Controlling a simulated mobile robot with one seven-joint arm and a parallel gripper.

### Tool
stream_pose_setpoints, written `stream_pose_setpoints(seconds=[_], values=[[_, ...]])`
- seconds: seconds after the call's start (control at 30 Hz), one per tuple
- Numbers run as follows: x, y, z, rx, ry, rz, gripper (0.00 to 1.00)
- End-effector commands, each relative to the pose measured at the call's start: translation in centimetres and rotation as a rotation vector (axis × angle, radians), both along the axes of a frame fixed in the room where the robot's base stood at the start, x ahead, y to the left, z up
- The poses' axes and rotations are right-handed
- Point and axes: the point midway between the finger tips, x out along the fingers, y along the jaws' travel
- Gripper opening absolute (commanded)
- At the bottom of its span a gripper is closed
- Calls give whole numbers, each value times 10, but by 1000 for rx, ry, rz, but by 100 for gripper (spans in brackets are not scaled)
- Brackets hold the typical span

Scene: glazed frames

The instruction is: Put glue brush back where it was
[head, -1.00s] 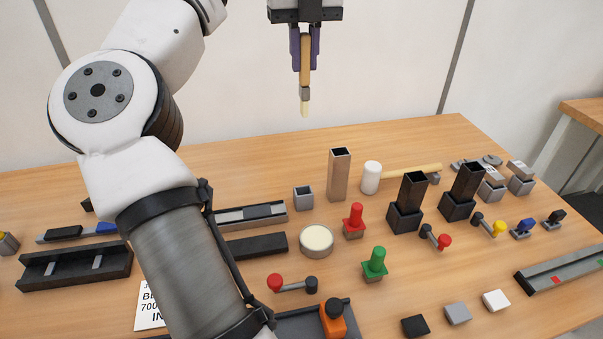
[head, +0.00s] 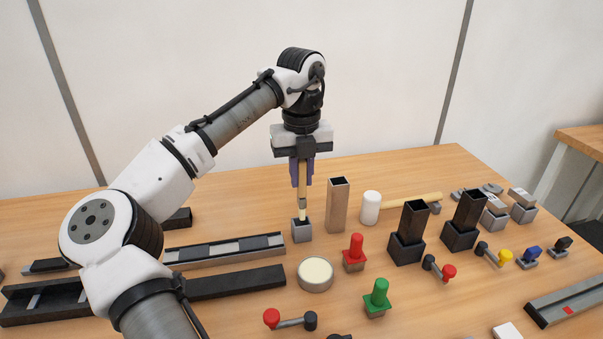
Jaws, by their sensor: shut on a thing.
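The glue brush (head: 303,190) has a wooden handle, a grey ferrule and pale bristles. It hangs upright, bristles down. My gripper (head: 301,179) is shut on the upper part of its handle. The brush tip is at the mouth of a small open grey square holder (head: 302,230) on the table. The tip appears to be just at or inside the opening; I cannot tell how deep. A round tin with cream-coloured contents (head: 315,273) stands in front of the holder.
A tall brown square tube (head: 338,205) stands close to the right of the holder, with a white cylinder (head: 370,207) beyond. Red (head: 354,253) and green (head: 377,298) knobs stand in front. A long grey rail (head: 225,250) lies to the left.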

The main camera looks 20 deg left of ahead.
Motion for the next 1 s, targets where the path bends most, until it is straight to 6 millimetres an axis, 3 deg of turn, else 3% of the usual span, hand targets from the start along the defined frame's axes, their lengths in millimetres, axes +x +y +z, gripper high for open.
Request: stream_pose_setpoints(seconds=[0.63, 0.67, 0.8, 1.0], values=[[0, -1, -13, -4, 0, -1, 0], [0, -1, -13, -2, 0, -1, 17], [0, 0, -13, -2, -1, 0, 35], [0, 0, -13, -1, -1, 0, 37]])
